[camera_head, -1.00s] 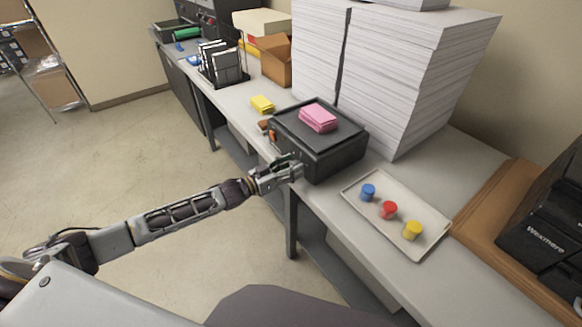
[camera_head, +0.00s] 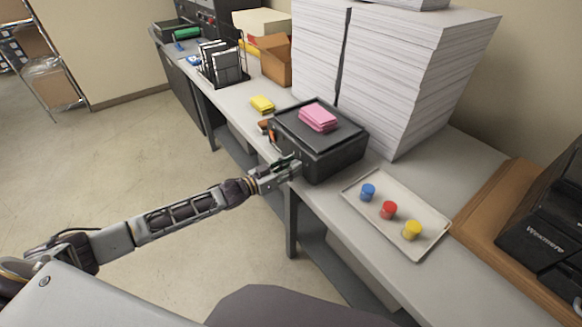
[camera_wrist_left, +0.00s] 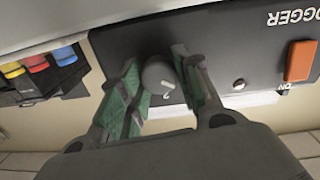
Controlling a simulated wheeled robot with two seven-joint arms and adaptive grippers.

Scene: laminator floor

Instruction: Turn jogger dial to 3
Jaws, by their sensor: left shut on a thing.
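The jogger is a black box (camera_head: 325,152) on the bench, with a stack of pink paper on its top. A light mark and what looks like a numeral 2 show near the dial's lower edge. In the head view my left gripper (camera_head: 290,167) is at the jogger's front face and hides the dial. My right gripper is not in view.
A tray (camera_head: 420,248) with blue, red and yellow pots lies right of the jogger. Tall paper stacks (camera_head: 400,90) stand behind. Yellow pads (camera_head: 262,104) lie left.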

